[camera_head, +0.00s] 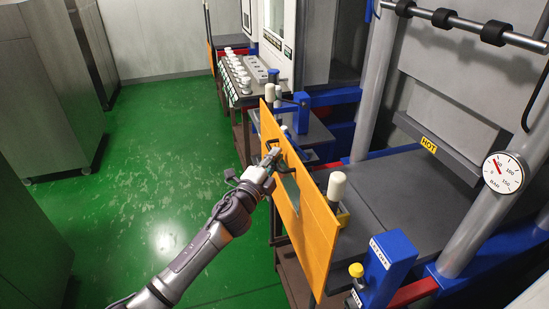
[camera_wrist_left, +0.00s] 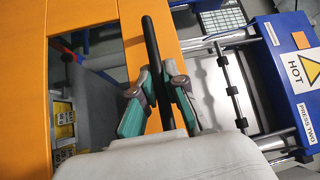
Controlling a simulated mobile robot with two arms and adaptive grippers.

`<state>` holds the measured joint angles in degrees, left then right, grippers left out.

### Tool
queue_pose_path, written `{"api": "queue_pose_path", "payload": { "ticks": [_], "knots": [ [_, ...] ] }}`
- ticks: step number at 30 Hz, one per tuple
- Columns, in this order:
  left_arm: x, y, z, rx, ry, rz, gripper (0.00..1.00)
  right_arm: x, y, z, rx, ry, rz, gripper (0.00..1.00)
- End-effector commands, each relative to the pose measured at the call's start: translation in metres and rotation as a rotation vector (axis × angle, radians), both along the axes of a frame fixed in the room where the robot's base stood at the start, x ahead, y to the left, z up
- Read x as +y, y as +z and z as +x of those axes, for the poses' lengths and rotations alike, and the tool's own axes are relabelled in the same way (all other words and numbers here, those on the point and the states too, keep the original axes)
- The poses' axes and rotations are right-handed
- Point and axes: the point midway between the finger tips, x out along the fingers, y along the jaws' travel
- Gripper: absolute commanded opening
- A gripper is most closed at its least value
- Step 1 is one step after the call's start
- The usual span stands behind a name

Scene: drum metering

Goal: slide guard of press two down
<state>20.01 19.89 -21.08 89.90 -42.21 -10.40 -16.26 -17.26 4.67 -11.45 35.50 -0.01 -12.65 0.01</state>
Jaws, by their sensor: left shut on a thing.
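The guard of press two is an orange panel (camera_head: 318,243) with a cut-out window, standing upright along the front of the press. It also shows in the wrist view (camera_wrist_left: 28,95). My left gripper (camera_head: 270,164) is at the guard's black handle. In the wrist view the teal fingers (camera_wrist_left: 158,98) lie on both sides of the black bar handle (camera_wrist_left: 151,45) and are shut on it. The blue press head (camera_wrist_left: 285,75) carries a HOT sign and a PRESS TWO label. My right gripper is in neither view.
A blue post (camera_head: 387,268) and a cream knob (camera_head: 337,186) stand by the guard. A pressure gauge (camera_head: 503,173) is on the right column. A bench (camera_head: 240,84) with white parts stands further back. The green floor (camera_head: 165,170) on the left is clear.

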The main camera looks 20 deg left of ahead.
Motion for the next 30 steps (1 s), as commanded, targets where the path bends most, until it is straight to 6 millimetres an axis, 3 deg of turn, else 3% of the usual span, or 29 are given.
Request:
{"api": "queue_pose_path", "payload": {
  "ticks": [8, 21, 30],
  "knots": [
    [0.000, -0.051, -0.001, 0.007, 0.000, -0.002, 0.00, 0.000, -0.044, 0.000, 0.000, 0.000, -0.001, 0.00],
    [0.000, -0.189, -0.001, 0.009, 0.001, -0.002, 0.00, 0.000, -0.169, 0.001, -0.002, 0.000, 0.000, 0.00],
    [0.000, -0.257, -0.001, 0.008, 0.001, -0.001, 0.00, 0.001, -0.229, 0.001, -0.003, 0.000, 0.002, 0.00]
  ]
}}
